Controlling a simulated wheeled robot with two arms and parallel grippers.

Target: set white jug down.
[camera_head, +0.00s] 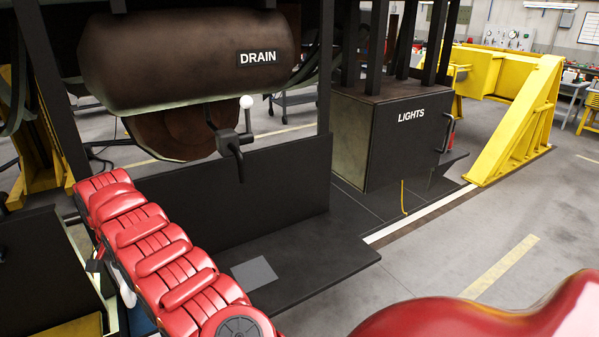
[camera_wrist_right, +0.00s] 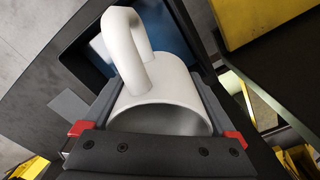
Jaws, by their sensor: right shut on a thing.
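The white jug (camera_wrist_right: 160,85) fills the middle of the right wrist view, with its handle towards the top and its round opening facing the camera. My right gripper (camera_wrist_right: 165,90) is shut on it, one finger on each side. In the head view only a sliver of the white jug (camera_head: 124,287) shows at the lower left, behind my red arm. A blue surface (camera_wrist_right: 178,50) in a dark surround lies beyond the jug; I cannot tell whether they touch. My left gripper is not in view.
A dark ledge (camera_head: 320,262) with a grey square pad (camera_head: 254,272) lies right of my arm; its right part is clear. Above hang the DRAIN tank (camera_head: 180,60) and a white-knobbed valve lever (camera_head: 246,102). The LIGHTS box (camera_head: 400,140) and a yellow frame (camera_head: 520,125) stand right.

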